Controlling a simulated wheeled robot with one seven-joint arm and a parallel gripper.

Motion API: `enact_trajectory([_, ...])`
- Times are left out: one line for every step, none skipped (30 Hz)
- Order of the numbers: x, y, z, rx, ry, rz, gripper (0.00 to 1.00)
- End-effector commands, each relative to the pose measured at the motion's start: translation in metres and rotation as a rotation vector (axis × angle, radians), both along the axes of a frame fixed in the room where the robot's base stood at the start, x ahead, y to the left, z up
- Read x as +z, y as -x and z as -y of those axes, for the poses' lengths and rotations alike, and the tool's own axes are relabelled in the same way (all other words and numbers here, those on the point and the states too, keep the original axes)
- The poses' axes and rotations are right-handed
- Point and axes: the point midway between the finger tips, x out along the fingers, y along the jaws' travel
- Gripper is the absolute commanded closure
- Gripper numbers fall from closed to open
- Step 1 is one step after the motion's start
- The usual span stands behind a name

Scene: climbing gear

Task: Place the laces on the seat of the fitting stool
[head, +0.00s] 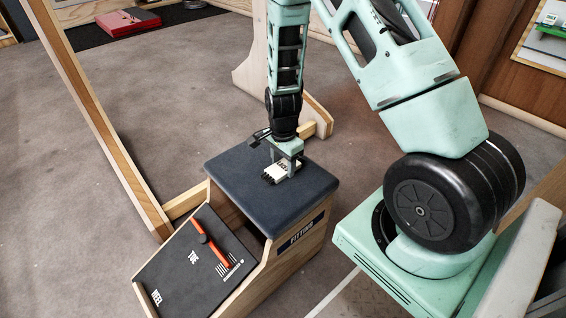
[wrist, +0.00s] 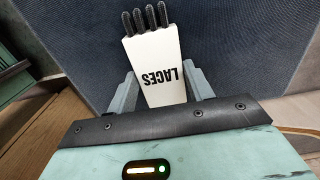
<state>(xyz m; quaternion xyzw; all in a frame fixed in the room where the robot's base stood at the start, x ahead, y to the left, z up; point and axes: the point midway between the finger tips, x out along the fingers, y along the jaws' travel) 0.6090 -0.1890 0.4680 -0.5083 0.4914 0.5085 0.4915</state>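The laces (head: 281,173) are a white pack with black lace ends, at the middle of the dark padded seat (head: 234,169) of the fitting stool (head: 291,256). In the wrist view the laces (wrist: 155,62) show the printed word LACES, with the black ends pointing away from me. My gripper (head: 289,160) points down over the seat.
A sloped foot board (head: 180,270) with a red-orange bar (head: 212,250) joins the stool's front left. A wooden upright frame (head: 110,140) stands to the left. A red box (head: 128,24) lies on a dark mat at the back. The grey floor at left is clear.

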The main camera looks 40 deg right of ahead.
Motion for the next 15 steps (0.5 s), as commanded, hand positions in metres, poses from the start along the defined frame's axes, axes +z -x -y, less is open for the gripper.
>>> enact_trajectory([0.0,0.0,0.0,0.0,0.0,0.0,0.34])
enact_trajectory([0.0,0.0,0.0,0.0,0.0,0.0,0.29])
enact_trajectory([0.0,0.0,0.0,0.0,0.0,0.0,0.29])
enact_trajectory([0.0,0.0,0.0,0.0,0.0,0.0,0.29])
enact_trajectory([0.0,0.0,0.0,0.0,0.0,0.0,0.29])
enact_trajectory([0.0,0.0,0.0,0.0,0.0,0.0,0.29])
enact_trajectory([0.0,0.0,0.0,0.0,0.0,0.0,0.29])
enact_trajectory([0.0,0.0,0.0,0.0,0.0,0.0,0.29])
enact_trajectory([0.001,0.0,0.0,0.0,0.0,0.0,0.29])
enact_trajectory([0.001,0.0,0.0,0.0,0.0,0.0,0.29])
enact_trajectory([0.002,0.0,0.0,0.0,0.0,0.001,0.29])
enact_trajectory([0.005,0.0,0.0,0.0,0.0,0.001,0.29])
enact_trajectory([0.008,0.0,0.0,0.0,0.0,0.002,0.29])
enact_trajectory([0.011,-0.001,0.0,0.001,0.001,0.002,0.29])
enact_trajectory([0.017,-0.001,0.0,0.001,0.001,0.003,0.29])
